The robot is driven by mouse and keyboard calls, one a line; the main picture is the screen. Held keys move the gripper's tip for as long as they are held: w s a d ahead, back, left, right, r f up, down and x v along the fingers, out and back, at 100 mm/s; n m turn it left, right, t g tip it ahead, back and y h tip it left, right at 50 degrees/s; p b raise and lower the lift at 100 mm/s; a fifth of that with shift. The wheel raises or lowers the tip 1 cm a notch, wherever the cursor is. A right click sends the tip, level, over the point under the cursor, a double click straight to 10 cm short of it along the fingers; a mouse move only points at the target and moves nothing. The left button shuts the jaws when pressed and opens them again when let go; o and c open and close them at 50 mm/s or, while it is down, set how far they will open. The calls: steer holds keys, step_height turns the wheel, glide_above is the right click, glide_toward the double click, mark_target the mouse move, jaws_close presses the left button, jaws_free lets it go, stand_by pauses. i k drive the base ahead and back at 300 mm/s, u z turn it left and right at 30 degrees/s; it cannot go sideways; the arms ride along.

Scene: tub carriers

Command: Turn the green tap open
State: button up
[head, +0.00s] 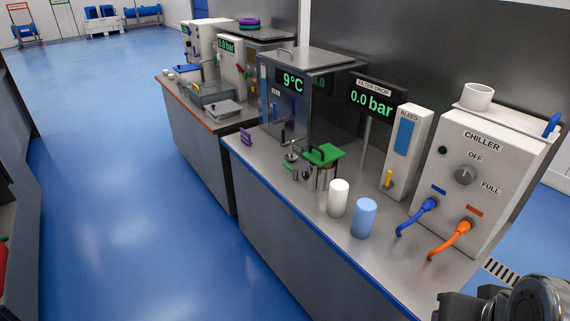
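A small green lever (288,166) shows low on the metal fittings at the left of a steel vessel on the near bench. It looks like the green tap, but it is too small to tell its position. The steel vessel (322,177) beside it has a green lid (324,154) with a dark handle. Part of my arm shows at the bottom right corner, well apart from the lever. My gripper's fingers cannot be made out.
A white cup (338,198) and a light blue cup (364,218) stand right of the vessel. A chiller (470,178) with blue and orange hoses is at the right. A purple clip-like thing (246,137) stands at the left. The blue floor (130,200) before the benches is clear.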

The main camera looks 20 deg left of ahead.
mark_target(294, 173)
steer(key=u, duration=2.45)
steer(key=i, duration=2.55)
